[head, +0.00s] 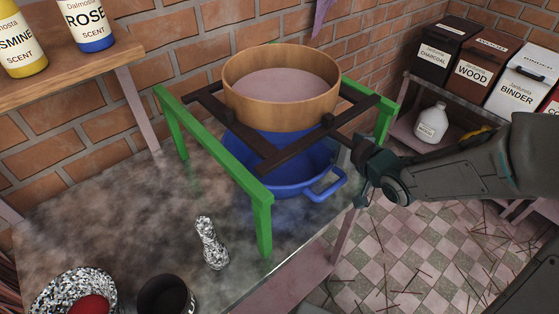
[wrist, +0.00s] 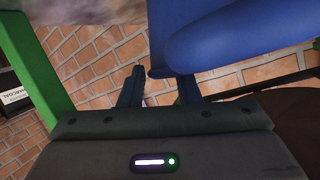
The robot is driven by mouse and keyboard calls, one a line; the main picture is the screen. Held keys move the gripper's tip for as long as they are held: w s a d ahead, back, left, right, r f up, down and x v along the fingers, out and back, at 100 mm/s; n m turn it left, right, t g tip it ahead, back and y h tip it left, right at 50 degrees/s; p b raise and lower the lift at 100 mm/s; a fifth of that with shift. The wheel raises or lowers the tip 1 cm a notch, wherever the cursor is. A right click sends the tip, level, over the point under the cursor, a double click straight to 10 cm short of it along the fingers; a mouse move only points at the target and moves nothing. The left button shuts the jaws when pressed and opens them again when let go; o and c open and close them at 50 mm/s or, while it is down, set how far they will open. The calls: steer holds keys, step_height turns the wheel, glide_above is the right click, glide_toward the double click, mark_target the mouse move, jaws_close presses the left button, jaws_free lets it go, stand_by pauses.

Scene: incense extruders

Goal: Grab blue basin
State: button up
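The blue basin (head: 285,172) sits under a green stand with dark wooden bars, and its upper part is partly hidden by them. Its loop handle (head: 326,187) points to the front right. My gripper (head: 358,174) is just right of this handle, with its fingers spread. In the wrist view, my gripper's two fingers (wrist: 159,88) stand apart, and the blue basin (wrist: 230,40) fills the upper right, very close to the right finger. I cannot tell whether they touch or how far the handle lies between the fingers.
A round wooden sieve (head: 281,90) rests on the bars above the basin. The green stand (head: 262,215) has a leg in front of the basin. Labelled boxes (head: 480,60) are at right.

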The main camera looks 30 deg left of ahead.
steer(key=b+x, duration=0.1)
steer(key=x, duration=0.2)
steer(key=shift+w+a+f, duration=0.1)
steer(key=shift+a+f, duration=0.1)
steer(key=shift+c, duration=0.3)
jaws_close()
steer(key=shift+d, duration=0.1)
stand_by(0.9)
